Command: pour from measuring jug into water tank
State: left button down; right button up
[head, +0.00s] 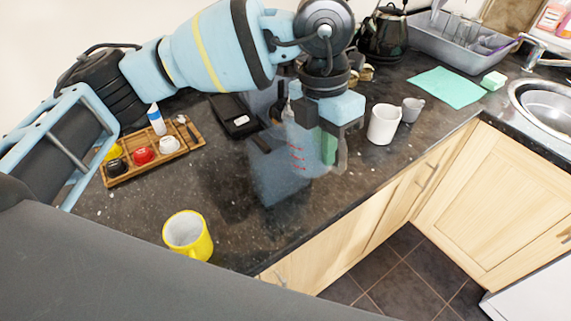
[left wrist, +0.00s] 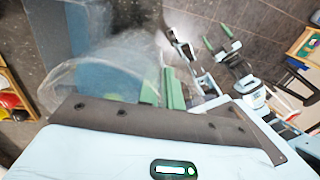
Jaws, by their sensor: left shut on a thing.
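My left gripper (head: 328,140) is shut on the clear measuring jug (head: 298,157) with red marks, at its right side. The jug looks tilted above the counter. A translucent blue-grey box, seemingly the water tank (head: 275,188), shows below and left of the jug in the head view; the two overlap, so I cannot tell if they touch. In the left wrist view, my left fingertips (left wrist: 161,90) have green pads beside the jug's clear, curved wall (left wrist: 122,55). My right gripper (left wrist: 217,38) shows there too, apparently empty, its green-padded fingers apart. Liquid is hard to make out.
A yellow mug (head: 188,236) stands near the front edge. A wooden tray (head: 128,178) with small items lies left. A white cup (head: 383,124) and grey cup (head: 412,108) stand right of my gripper. A green cloth (head: 446,87) and sink (head: 545,105) lie farther right.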

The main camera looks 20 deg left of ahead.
pick_arm(q)
jog(key=shift+f+g+h, duration=0.3)
jog(key=shift+f+h, duration=0.1)
jog(key=shift+s+d, duration=0.1)
dwell(0.6)
jog(key=shift+h, duration=0.3)
jog(key=shift+g, duration=0.3)
jog(key=shift+h, duration=0.3)
jog(key=shift+g, duration=0.3)
jog(key=shift+r+g+h, duration=0.8)
jog(key=shift+h, duration=0.5)
dwell(1.6)
jog(key=shift+r+g+h+b, duration=0.3)
jog(key=shift+r+g+h, duration=0.3)
jog(key=shift+g+h, duration=0.15)
dwell(1.2)
